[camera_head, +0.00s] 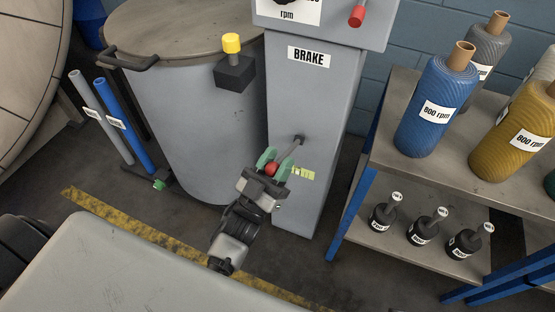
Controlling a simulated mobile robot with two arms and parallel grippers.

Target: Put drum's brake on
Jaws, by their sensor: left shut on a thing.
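The brake lever is a thin grey rod with a red ball knob (271,169), mounted on the front of a grey pedestal (306,95) labelled BRAKE. The lever slants down and to the left from its pivot. My left gripper (270,164) is shut on the red knob, its green finger pads on either side of it. A large grey drum (195,115) with a lid and a dark handle stands left of the pedestal. A yellow-green label on the pedestal, right of the gripper, is partly hidden and too small to read. My right gripper is not in view.
A shelf rack (395,172) with yarn cones and several small black weights stands at the right. A blue rod (125,122) and a grey rod stand left of the drum. A black box with a yellow knob (231,43) is at the drum. Yellow-black tape marks the floor.

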